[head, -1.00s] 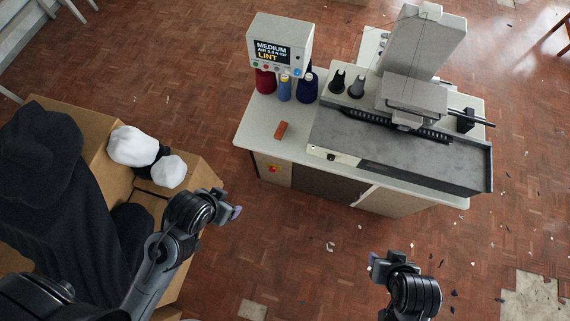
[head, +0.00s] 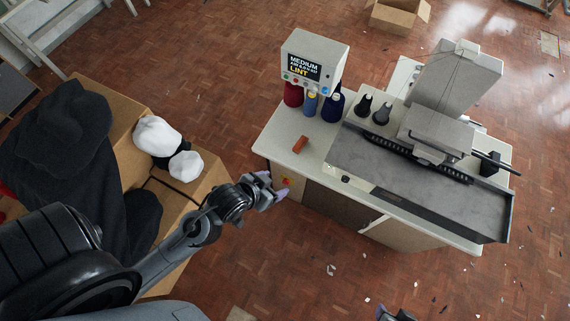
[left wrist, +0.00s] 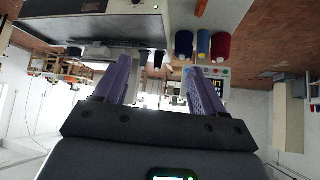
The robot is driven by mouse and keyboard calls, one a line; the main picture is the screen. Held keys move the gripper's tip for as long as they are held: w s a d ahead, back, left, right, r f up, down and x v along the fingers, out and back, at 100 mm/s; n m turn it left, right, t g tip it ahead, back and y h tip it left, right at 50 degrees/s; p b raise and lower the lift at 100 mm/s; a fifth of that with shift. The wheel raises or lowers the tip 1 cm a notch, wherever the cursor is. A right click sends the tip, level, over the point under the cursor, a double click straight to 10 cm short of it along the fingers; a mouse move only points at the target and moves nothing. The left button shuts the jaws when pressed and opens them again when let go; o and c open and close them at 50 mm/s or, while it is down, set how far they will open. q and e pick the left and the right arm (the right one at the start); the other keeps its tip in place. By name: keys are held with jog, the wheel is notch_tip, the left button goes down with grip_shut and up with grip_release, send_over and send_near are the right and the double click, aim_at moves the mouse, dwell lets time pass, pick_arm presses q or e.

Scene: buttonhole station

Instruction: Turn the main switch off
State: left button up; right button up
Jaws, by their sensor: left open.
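The main switch (head: 286,181), a small red and yellow spot, is on the front of the machine cabinet, near its left end. It is small and partly covered by my gripper in the head view. My left gripper (head: 272,186) is open, its purple fingers right by the switch; I cannot tell if they touch it. In the left wrist view the open fingers (left wrist: 159,78) have nothing visible between them, and I cannot make out the switch. My right gripper (head: 394,315) is mostly cut off at the bottom edge.
The white machine table (head: 278,140) carries a display box (head: 314,62), thread cones (head: 332,107), a reddish block (head: 300,144) and the sewing machine (head: 435,140). Cardboard boxes (head: 206,178) with dark cloth and white bundles stand left of my arm.

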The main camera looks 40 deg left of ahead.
pick_arm(q)
jog(key=w+a+f+n+t+b, duration=0.1)
jog(key=w+a+f+t+b, duration=0.1)
jog(key=f+b, duration=0.35)
jog(key=w+a+f+t+b, duration=0.1)
jog(key=w+f+b, duration=0.2)
jog(key=f, duration=0.6)
jog(key=n+t+y+b, duration=0.2)
jog(key=t+y+b, duration=0.35)
jog(key=b, duration=5.35)
send_near(286, 182)
jog(key=f+b+x, duration=0.1)
jog(key=b+x, duration=0.4)
jog(key=x, duration=0.3)
jog(key=shift+w+a+t+h, duration=0.15)
jog(key=shift+t+h, duration=0.2)
jog(key=shift+h, duration=0.1)
jog(key=c, duration=1)
jog(key=shift+c, duration=0.2)
